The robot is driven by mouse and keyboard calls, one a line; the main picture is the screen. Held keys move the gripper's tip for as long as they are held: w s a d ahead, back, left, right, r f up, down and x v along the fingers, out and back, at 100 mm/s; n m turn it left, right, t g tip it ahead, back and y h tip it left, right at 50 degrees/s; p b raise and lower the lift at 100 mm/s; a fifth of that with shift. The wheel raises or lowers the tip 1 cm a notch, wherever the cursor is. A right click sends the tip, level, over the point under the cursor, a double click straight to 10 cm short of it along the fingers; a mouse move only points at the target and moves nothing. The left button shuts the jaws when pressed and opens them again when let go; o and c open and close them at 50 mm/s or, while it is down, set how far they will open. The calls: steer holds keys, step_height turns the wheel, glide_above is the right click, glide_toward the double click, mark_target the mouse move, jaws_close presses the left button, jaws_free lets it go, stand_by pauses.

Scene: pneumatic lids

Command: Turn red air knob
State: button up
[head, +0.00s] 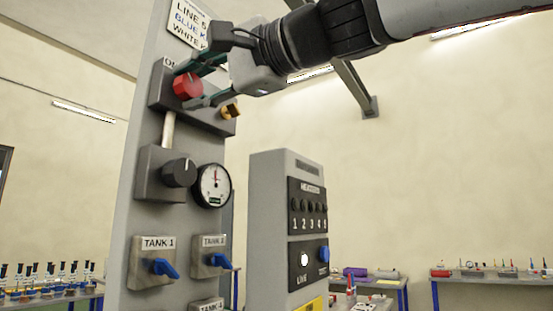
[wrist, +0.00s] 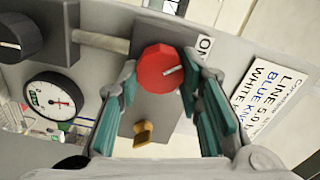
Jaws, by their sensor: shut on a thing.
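The red air knob (head: 187,86) sits on a grey block near the top of the tall grey panel (head: 130,215). In the wrist view the red knob (wrist: 158,68) shows a white mark pointing to the right and slightly up. My gripper (head: 199,84) reaches in from the upper right, with its green-padded fingers on either side of the knob. In the wrist view my gripper (wrist: 158,82) has a finger at each side of the knob and is shut on it. An "ON" label (wrist: 204,45) is partly hidden behind a finger.
A brass fitting (head: 230,111) sticks out just below my gripper. Lower down are a black knob (head: 179,172), a round gauge (head: 213,185) and blue tank handles (head: 163,268). A second grey cabinet (head: 268,230) stands to the right. Tables with small items stand behind.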

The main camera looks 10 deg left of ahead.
steer(key=shift+n, duration=0.5)
steer(key=o, duration=1.2)
steer(key=shift+c, duration=0.2)
steer(key=v, duration=1.2)
steer(key=shift+f, duration=0.1)
